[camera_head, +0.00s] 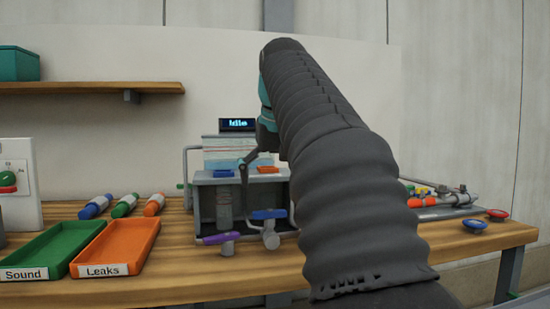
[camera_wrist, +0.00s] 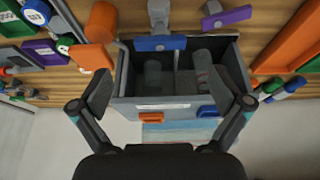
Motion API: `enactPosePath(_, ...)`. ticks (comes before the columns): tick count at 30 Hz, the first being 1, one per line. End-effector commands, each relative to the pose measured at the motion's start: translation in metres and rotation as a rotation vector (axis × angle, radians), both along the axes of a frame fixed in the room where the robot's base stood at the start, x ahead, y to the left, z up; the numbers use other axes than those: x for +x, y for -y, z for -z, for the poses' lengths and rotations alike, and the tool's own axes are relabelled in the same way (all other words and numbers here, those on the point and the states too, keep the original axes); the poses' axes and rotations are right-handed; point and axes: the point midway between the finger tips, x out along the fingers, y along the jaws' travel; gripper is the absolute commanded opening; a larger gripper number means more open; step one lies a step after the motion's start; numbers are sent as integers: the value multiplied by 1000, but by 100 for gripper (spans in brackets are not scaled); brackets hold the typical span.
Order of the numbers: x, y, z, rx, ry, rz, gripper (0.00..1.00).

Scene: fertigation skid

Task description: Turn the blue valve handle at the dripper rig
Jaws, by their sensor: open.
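The blue valve handle (camera_head: 269,214) sits on a grey valve at the front of the dripper rig (camera_head: 205,205), lying crosswise. In the wrist view, the blue handle (camera_wrist: 160,43) is near the top middle, beyond my fingertips and apart from them. A purple handle (camera_head: 221,238) is beside it, also in the wrist view (camera_wrist: 227,17). An orange handle (camera_wrist: 91,57) is on the other side; my arm hides it in the head view. My gripper (camera_wrist: 162,92) is open and empty above the grey rig box. In the head view my arm mostly hides the gripper.
Green (camera_head: 45,248) and orange (camera_head: 115,248) trays, labelled Sound and Leaks, lie at the left with several coloured cylinders behind. A small display (camera_head: 237,125) stands behind the rig. Red (camera_head: 497,214) and blue (camera_head: 475,226) buttons are at the right. Bare wood lies before the rig.

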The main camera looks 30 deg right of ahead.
Motion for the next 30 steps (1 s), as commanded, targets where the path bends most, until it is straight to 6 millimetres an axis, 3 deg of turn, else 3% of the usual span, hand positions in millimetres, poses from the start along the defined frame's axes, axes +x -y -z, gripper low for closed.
enactPosePath(6, -11, -3, -29, -1, 2, 0, 100)
enactPosePath(13, -17, -5, -47, 0, 1, 1, 100)
enactPosePath(30, -21, -6, -53, 0, -1, 0, 100)
